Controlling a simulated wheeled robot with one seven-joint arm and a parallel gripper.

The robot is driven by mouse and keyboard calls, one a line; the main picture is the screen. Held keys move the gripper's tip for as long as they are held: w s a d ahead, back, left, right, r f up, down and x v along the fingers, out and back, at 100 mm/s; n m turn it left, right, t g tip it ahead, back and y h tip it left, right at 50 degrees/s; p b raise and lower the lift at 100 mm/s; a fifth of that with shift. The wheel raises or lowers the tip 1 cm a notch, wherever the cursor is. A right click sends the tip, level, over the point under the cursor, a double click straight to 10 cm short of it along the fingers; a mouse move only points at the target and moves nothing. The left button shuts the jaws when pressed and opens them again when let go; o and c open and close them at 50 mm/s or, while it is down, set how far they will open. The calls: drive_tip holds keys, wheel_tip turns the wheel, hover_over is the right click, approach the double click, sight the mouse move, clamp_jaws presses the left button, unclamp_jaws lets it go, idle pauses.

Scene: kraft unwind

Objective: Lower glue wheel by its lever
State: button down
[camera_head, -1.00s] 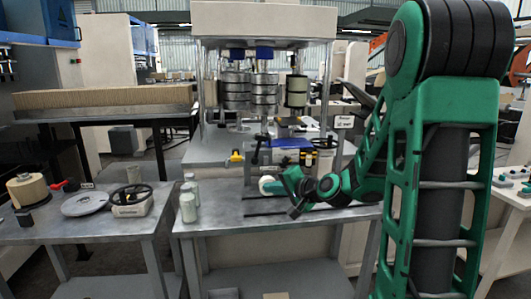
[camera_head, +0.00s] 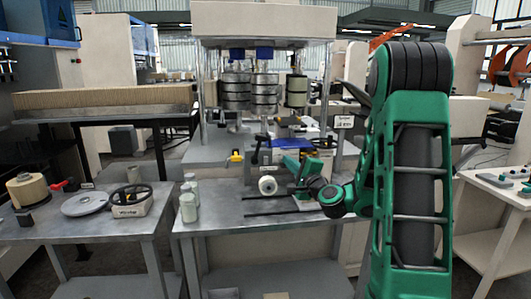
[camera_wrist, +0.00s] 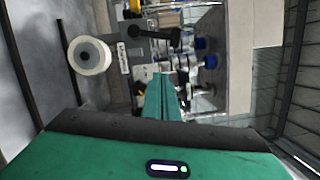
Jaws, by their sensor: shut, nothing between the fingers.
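The glue wheel (camera_head: 267,185) is a pale roller with a dark hub at the front of the glue unit. It shows at upper left in the wrist view (camera_wrist: 90,56), beside a white label. A dark lever with a thick end (camera_wrist: 172,37) sticks out from the unit in the wrist view; it looks roughly upright in the head view (camera_head: 256,152). My green gripper (camera_wrist: 162,78) is shut and empty. Its fingertips appear beside the lever, apart from it in the wrist view. In the head view my gripper (camera_head: 288,163) is right of the lever, partly hiding the unit.
A yellow-handled part (camera_head: 235,157) is left of the unit. White bottles (camera_head: 188,205) stand at the table's left edge. A left table holds a kraft roll (camera_head: 27,189), a grey disc (camera_head: 87,203) and a handwheel box (camera_head: 132,202).

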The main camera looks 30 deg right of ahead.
sight(260, 144)
drive_tip(key=w+a+r, duration=0.1)
drive_tip(key=w+a, duration=0.1)
drive_tip(key=w, duration=0.9)
drive_tip(key=shift+a+r, duration=0.3)
drive_tip(key=shift+a, duration=0.05)
drive_tip(key=shift+w+a+r+n+g, duration=0.15)
drive_tip(key=shift+a+r+n, duration=0.2)
drive_tip(key=shift+n, duration=0.4)
drive_tip(key=shift+w+a+r+n+g, duration=0.1)
drive_tip(key=shift+a+r+n+g, duration=0.1)
drive_tip(key=shift+a+n, duration=0.4)
drive_tip(key=w+a+f+n+g+h, duration=0.1)
drive_tip(key=w+a+n+g, duration=0.1)
drive_tip(key=a+n, duration=0.4)
drive_tip(key=n+g, duration=0.1)
drive_tip(key=n, duration=0.4)
drive_tip(key=shift+w+a+f, duration=0.15)
drive_tip(key=shift+w+a, duration=0.1)
drive_tip(key=shift+a, duration=0.1)
drive_tip(key=shift+a+f, duration=0.1)
